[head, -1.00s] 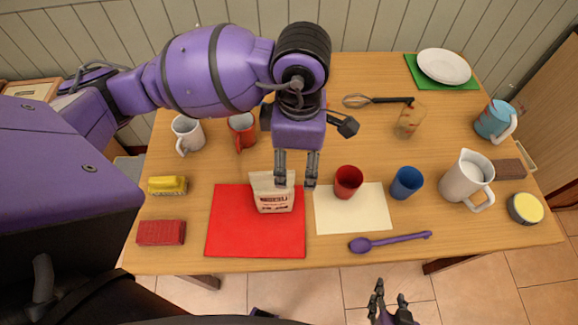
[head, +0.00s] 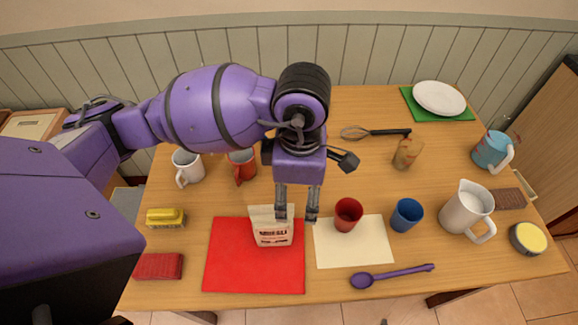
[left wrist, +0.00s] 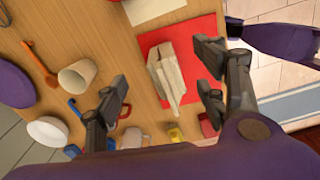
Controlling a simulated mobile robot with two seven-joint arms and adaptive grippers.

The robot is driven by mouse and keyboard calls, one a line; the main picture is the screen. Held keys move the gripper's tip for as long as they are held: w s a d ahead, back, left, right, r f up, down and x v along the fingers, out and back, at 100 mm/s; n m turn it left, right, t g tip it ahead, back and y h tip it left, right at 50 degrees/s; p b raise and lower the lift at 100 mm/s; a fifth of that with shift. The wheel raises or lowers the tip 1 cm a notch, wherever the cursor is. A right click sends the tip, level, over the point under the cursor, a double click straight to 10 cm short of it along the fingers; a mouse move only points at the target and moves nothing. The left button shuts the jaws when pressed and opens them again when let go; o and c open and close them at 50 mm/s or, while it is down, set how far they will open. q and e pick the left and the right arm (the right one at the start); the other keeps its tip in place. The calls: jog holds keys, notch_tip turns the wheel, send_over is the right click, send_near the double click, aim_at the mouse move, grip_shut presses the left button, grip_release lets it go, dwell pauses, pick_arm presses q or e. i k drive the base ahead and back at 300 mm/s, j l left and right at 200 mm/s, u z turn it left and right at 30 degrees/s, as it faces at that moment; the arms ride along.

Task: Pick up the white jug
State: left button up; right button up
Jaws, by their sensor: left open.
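The white jug (head: 466,208) stands upright on the right part of the table in the head view, with its handle toward the front right. My left gripper (head: 297,218) points down near the middle of the table, well to the left of the jug. It overlaps the right edge of the muesli bag (head: 270,228) in the picture; contact cannot be told. In the left wrist view, the left gripper (left wrist: 158,98) has its fingers wide apart, with the bag (left wrist: 172,78) showing beyond them. I cannot make out the jug for sure there. My right gripper is not in view.
A blue cup (head: 407,215) and a red cup (head: 348,214) stand between my left gripper and the jug. A yellow-topped tin (head: 528,238), a brown block (head: 508,199) and a blue jug (head: 491,151) are near the white jug. A purple spoon (head: 392,277) lies in front.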

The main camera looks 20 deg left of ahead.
aim_at(472, 202)
jog(key=k+l+z, duration=0.1)
jog(key=l+z, duration=0.85)
jog(key=l, duration=0.2)
